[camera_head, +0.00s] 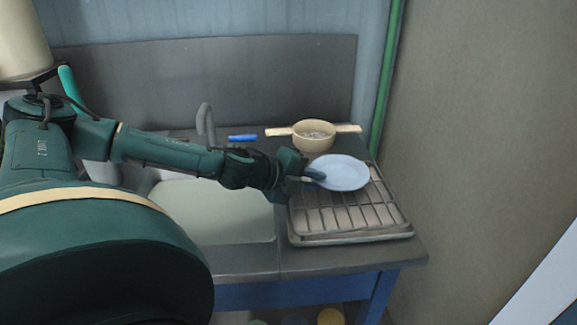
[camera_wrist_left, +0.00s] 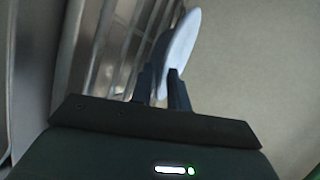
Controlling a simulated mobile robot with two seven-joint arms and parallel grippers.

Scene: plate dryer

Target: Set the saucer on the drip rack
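A pale blue saucer (camera_head: 341,172) is over the back part of the metal drip rack (camera_head: 345,219) on the counter, right of the sink. My left gripper (camera_head: 314,176) reaches in from the left and is shut on the saucer's near-left rim. In the left wrist view the saucer (camera_wrist_left: 181,52) stands edge-on between the fingertips (camera_wrist_left: 163,85), with the rack's bars (camera_wrist_left: 120,45) beside it. A gap seems to show between saucer and rack there, but I cannot tell whether any edge touches. My right gripper is in neither view.
A cream pot with two handles (camera_head: 313,136) stands behind the rack. A blue object (camera_head: 242,137) lies near the faucet (camera_head: 206,122). The sink (camera_head: 215,212) lies below my left arm. A wall (camera_head: 480,130) rises right of the counter. The rack's front part is bare.

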